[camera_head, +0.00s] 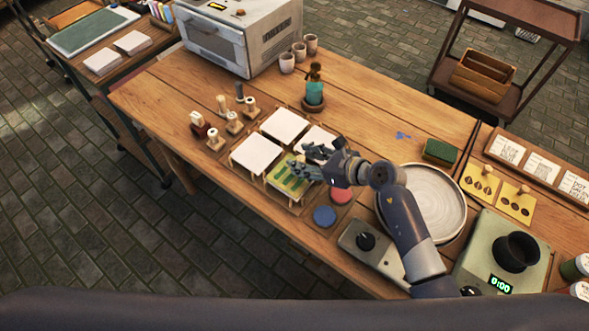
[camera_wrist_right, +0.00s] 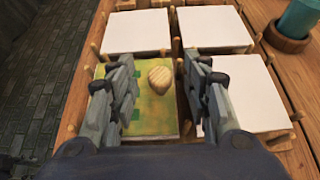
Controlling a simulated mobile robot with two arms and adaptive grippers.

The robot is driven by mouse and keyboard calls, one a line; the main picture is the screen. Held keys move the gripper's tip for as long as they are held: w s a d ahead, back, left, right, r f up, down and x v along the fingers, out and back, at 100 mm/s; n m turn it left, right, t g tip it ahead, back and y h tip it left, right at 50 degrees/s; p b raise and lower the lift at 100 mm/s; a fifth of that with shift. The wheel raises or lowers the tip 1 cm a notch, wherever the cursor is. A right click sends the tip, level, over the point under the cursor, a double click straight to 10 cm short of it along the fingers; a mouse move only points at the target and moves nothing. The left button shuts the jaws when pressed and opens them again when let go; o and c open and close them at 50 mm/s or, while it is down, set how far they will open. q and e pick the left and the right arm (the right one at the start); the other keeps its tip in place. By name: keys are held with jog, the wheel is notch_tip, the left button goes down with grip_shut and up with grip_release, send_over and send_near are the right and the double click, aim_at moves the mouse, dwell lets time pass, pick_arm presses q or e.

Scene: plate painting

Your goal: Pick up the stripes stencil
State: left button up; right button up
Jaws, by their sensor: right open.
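The stripes stencil (camera_head: 284,179) is a yellow-green plate with green stripes, lying over the near tile of the wooden tile rack. In the right wrist view the stencil (camera_wrist_right: 152,112) carries a round wooden knob (camera_wrist_right: 160,78). My right gripper (camera_head: 306,162) is open above the stencil. In the wrist view its two fingers stand left and right of the knob, with a visible gap on each side. The fingers hide parts of the stencil's sides. My left gripper is not in view.
White tiles (camera_head: 256,154) fill the rack's other places. Wooden-handled stamps (camera_head: 234,122) stand left of it. A blue paint pad (camera_head: 324,216) and a red one (camera_head: 341,195) lie close on its right. A large round plate (camera_head: 440,185) and two knobbed stencils (camera_head: 480,180) are farther right.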

jog(key=c, duration=1)
jog(key=shift+c, duration=0.2)
